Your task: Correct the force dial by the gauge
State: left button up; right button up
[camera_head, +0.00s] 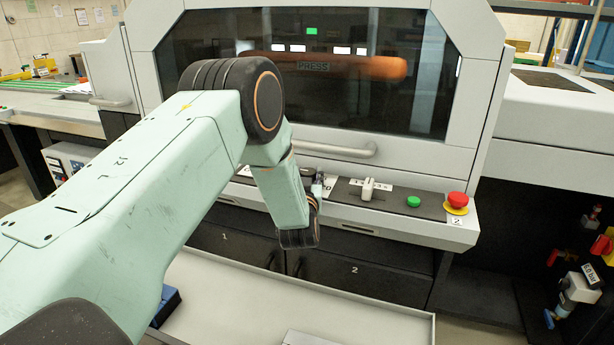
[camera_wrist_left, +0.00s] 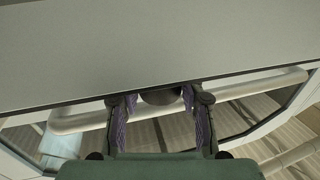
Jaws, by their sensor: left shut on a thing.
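My left gripper (camera_head: 318,188) reaches the control panel (camera_head: 430,208) on the front of the press, left of the white lever. In the left wrist view its two fingers (camera_wrist_left: 158,103) stand on either side of a dark round knob (camera_wrist_left: 160,97), which looks like the force dial, and are shut on it. The dial's scale and pointer are hidden by my arm and the grey panel edge. No force gauge face can be made out. My right gripper is not in view.
The panel also carries a white lever (camera_head: 368,188), a green button (camera_head: 413,202) and a red emergency button (camera_head: 457,200). A long handle (camera_head: 335,150) crosses above it. A pale tray (camera_head: 250,300) lies below.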

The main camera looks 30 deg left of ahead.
pick_arm(q)
jog(key=shift+c, duration=1)
jog(key=shift+a+h, duration=0.1)
jog(key=shift+h, duration=0.2)
jog(key=shift+m+t, duration=0.3)
jog(key=m+t+h+p, duration=0.1)
jog(key=m+h, duration=0.1)
jog(key=h, duration=0.2)
jog(key=shift+a+m, duration=0.1)
jog(key=shift+m, duration=0.3)
jog(key=m+h, duration=0.2)
jog(key=h, duration=0.2)
jog(key=shift+t, duration=0.3)
jog(key=m+h+b, duration=0.1)
jog(key=m+h, duration=0.2)
jog(key=h, duration=0.1)
jog(key=shift+h, duration=0.4)
jog(key=shift+m+g+h+b, duration=0.75)
jog(key=shift+m+g+h, duration=0.25)
jog(key=shift+m+h, duration=0.45)
jog(key=shift+h, duration=0.55)
jog(key=shift+r+m+g, duration=0.15)
jog(key=shift+m+g, duration=0.1)
jog(key=shift+g, duration=0.05)
